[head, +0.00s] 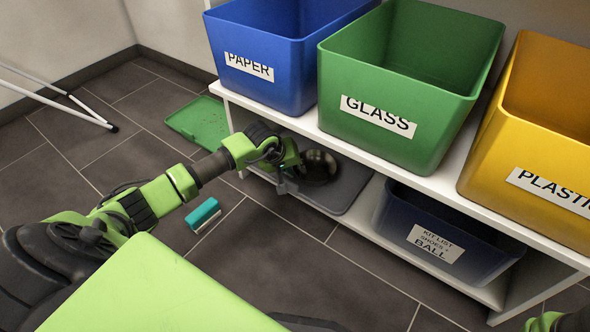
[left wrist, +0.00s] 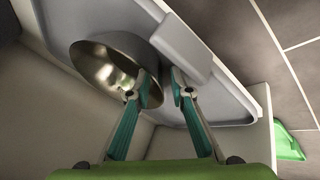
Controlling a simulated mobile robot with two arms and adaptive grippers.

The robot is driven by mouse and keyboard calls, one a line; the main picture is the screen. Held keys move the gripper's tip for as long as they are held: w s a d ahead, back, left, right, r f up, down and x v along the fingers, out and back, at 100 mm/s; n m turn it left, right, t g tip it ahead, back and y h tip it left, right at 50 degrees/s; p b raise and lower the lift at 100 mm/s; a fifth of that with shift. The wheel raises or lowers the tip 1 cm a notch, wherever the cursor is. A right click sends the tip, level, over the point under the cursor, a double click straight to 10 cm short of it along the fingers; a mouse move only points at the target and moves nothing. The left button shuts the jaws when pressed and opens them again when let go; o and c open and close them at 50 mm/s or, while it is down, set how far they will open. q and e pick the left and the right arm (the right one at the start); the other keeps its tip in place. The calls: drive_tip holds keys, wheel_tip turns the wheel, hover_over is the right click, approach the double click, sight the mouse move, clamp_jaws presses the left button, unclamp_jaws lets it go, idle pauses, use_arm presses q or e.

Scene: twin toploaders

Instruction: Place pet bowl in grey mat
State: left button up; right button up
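The pet bowl (head: 322,168) is a shiny dark metal bowl on the lower shelf, partly hidden by my left gripper in the head view. In the left wrist view the bowl (left wrist: 98,66) shows its hollow inside, over or beside the grey mat. The grey mat (head: 352,192) is a flat tray with a raised rim; it also shows in the left wrist view (left wrist: 222,104). My left gripper (left wrist: 161,82) has its fingers apart at the bowl's right edge, one finger overlapping the bowl and the other outside it. Contact is unclear.
The upper shelf carries blue (head: 262,60), green (head: 400,90) and yellow (head: 535,150) bins above the bowl. A dark bin (head: 440,235) stands right of the mat. A green tray (head: 200,124) and a teal object (head: 203,214) lie on the floor.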

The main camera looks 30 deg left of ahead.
use_arm(q)
drive_tip(key=shift+s+r+p, duration=0.15)
drive_tip(key=shift+r+p, duration=0.2)
drive_tip(key=p+v, duration=0.4)
drive_tip(key=v, duration=0.2)
drive_tip(key=shift+s+r+p, duration=0.3)
drive_tip(key=shift+r+p, duration=0.15)
